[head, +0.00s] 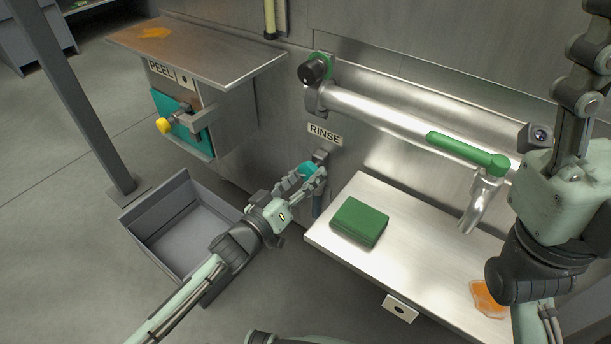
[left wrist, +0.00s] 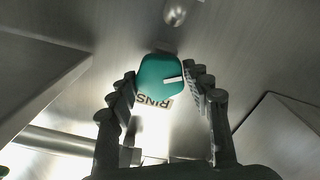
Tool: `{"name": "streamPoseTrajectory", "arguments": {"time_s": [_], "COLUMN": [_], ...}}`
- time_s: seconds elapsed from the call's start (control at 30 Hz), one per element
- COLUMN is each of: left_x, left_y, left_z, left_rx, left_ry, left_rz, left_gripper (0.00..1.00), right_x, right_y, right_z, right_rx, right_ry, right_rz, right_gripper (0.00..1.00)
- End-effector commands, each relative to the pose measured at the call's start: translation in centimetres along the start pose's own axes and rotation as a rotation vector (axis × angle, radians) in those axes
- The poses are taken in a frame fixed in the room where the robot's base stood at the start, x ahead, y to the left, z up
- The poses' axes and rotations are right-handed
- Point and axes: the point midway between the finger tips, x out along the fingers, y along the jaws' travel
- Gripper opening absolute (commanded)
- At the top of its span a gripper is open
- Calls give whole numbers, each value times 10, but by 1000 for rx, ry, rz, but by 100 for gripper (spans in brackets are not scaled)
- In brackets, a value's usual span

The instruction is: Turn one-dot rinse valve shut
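A teal rinse knob (left wrist: 161,78) with a white pointer line sits on the steel wall, near the RINSE label (head: 325,133). In the left wrist view the knob lies between the fingers of my left gripper (left wrist: 160,76), which are spread with one on each side. I cannot tell whether they touch it. In the head view my left gripper (head: 308,172) is at the wall below the label and largely covers the knob. No dot mark can be made out beside it. My right gripper (head: 595,50) is raised at the right edge, cut off by the frame.
A steel shelf (head: 315,232) holds a green block (head: 360,222) and an orange smear. Above it runs a pipe (head: 390,118) with a green lever (head: 465,150) and spout. A grey bin (head: 160,205) stands left of my left arm. A PEEL station (head: 168,72) is farther left.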

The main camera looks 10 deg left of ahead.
Motion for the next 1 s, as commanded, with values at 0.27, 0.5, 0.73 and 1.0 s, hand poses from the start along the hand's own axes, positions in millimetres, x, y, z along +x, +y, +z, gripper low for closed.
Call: {"name": "streamPoseTrajectory", "arguments": {"time_s": [0.27,0.5,0.73,1.0], "left_x": [0,0,0,0], "left_y": [0,1,1,1], "left_z": [0,-1,-2,-2], "left_rx": [6,77,243,497], "left_ry": [0,0,0,0], "left_rz": [0,-1,-2,-1], "left_gripper": [20,20,20,20], "right_x": [0,3,5,1], "right_y": [0,1,3,3], "right_z": [0,-3,-5,-8], "right_rx": [1,3,8,17], "right_ry": [-1,0,-16,-40], "right_rz": [6,15,42,74], "right_gripper": [53,53,53,53]}}
